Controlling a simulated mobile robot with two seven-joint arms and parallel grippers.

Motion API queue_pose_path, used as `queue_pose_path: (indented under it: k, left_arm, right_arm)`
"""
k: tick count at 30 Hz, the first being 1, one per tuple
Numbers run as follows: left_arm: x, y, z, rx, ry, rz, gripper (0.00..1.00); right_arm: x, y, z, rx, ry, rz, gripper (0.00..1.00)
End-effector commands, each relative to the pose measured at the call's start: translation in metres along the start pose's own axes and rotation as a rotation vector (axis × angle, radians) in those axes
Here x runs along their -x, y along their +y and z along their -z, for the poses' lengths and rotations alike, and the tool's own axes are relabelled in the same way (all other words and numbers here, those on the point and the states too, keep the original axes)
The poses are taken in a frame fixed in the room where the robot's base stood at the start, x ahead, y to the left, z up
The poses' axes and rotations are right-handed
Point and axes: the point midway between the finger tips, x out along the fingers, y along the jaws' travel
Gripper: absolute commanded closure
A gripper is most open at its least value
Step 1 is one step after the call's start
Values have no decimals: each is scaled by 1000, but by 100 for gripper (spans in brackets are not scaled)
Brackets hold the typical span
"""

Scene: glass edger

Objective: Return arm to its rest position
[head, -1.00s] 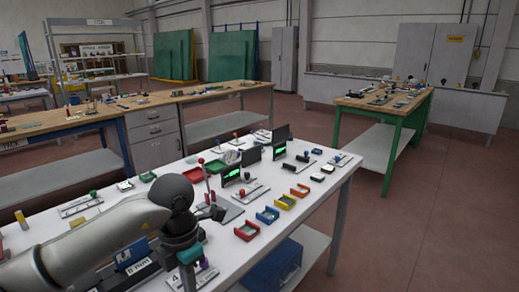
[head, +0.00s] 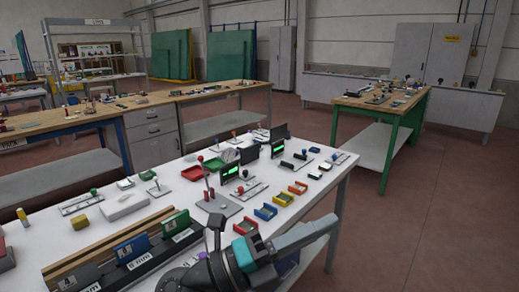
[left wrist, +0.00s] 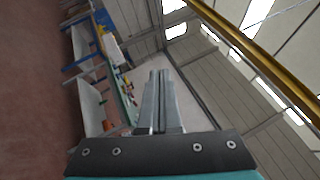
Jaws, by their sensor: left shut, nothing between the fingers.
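My left gripper (head: 326,223) reaches in at the bottom of the head view, past the front right edge of the white table (head: 325,183), pointing right. Its grey fingers are together and hold nothing. In the left wrist view the closed fingers (left wrist: 159,85) point away over the room, tilted, with nothing between them. My dark wrist and teal band hide part of the table's front edge and the shelf below. My right gripper is not in view.
The white table carries red, blue, orange and yellow trays (head: 265,211), small displays (head: 230,172), and a rack with blue and green blocks (head: 130,247). A green-legged workbench (head: 378,101) stands behind right. Open floor (head: 450,215) lies to the right.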

Motion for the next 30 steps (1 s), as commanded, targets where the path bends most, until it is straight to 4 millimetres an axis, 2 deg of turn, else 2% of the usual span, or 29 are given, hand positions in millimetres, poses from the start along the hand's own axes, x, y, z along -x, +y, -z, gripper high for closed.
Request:
queue_pose_path:
  k: [4,8,12,15,17,20,24,27,30]
  left_arm:
    - [25,-15,-45,213,-323,121,100]
    - [64,-6,-82,405,-607,176,100]
    - [120,23,-106,623,-911,185,100]
    - [164,54,-107,781,-1122,159,100]
    - [190,73,-101,878,-1245,131,100]
    - [233,107,-79,1042,-1442,63,100]
    - [287,146,-27,1265,-1690,-77,100]
    - [315,164,16,1405,-1829,-190,100]
    - [335,173,57,1522,-1934,-303,100]
  right_arm:
    - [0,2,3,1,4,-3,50]
    - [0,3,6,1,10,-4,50]
    - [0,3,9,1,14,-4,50]
    - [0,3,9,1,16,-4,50]
    - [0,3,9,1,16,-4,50]
    - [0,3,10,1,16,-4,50]
    - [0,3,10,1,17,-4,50]
    - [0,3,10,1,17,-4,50]
    - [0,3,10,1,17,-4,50]
